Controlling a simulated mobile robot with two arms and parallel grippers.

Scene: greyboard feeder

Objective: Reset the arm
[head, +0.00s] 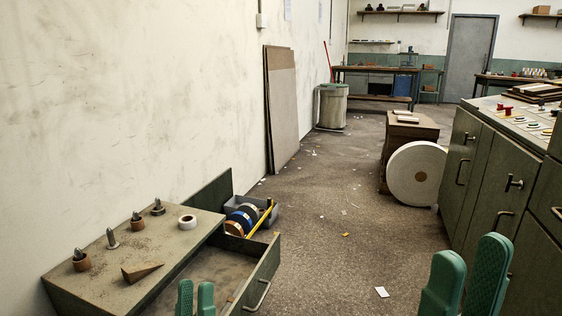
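My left gripper (196,298) shows at the bottom edge as two green fingertips with a narrow gap between them, in front of the open drawer. My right gripper (464,274) shows at the bottom right as two larger green fingers, apart at the tips, in front of the green cabinets. Nothing shows between either pair of fingers. The rest of both grippers and the arms are below the picture.
An open drawer (265,268) juts out beside a low bench top (160,243) with metal pegs, a wedge and a tape roll. Green cabinets (483,180) line the right. A large white roll (418,174) stands farther back. The floor between is mostly clear.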

